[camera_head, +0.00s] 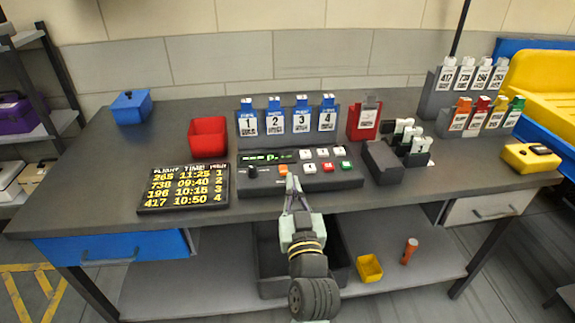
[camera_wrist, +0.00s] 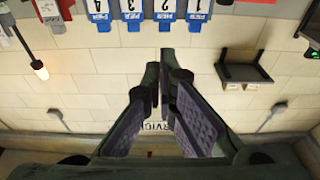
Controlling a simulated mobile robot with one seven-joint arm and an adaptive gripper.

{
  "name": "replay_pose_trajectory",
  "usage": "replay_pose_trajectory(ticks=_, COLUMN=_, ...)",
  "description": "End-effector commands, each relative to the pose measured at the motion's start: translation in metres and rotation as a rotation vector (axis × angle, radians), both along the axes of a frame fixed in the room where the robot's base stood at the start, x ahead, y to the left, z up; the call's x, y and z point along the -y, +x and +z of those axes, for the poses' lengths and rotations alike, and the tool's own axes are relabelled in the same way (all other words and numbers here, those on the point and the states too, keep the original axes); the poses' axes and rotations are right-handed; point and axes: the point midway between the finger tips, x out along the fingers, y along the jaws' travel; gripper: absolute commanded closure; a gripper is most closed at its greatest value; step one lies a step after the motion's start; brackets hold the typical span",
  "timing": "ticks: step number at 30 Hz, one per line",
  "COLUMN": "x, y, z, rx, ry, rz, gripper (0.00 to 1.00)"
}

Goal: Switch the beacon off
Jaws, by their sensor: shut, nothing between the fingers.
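A dark control panel (camera_head: 310,182) sits at the front middle of the desk. It has a black knob (camera_head: 252,172), a small green-lit display, an orange button (camera_head: 283,169), and white, red and green buttons (camera_head: 346,166). My gripper (camera_head: 292,182) is shut and empty, its tips at the panel's front, just below and right of the orange button; I cannot tell if they touch. My fingers also show in the wrist view (camera_wrist: 165,65). A small glowing warm lamp (camera_wrist: 40,70) hangs at the left of the wrist view; I cannot tell if it is the beacon.
A flight board (camera_head: 184,188) lies left of the panel. Behind stand a red bin (camera_head: 208,138), a blue box (camera_head: 131,107) and numbered blue tags (camera_head: 301,119). Right of the panel are a dark block (camera_head: 382,162) and a red tag holder (camera_head: 364,120). The desk's left part is mostly clear.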

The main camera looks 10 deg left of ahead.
Motion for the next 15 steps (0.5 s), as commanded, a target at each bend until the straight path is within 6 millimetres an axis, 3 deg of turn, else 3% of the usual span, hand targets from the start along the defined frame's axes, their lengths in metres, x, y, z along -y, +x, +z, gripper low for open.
replay_pose_trajectory(ticks=15, x=-0.0040, y=0.0085, z=-0.0033, rx=0.009, ry=-0.003, rz=0.007, gripper=1.00)
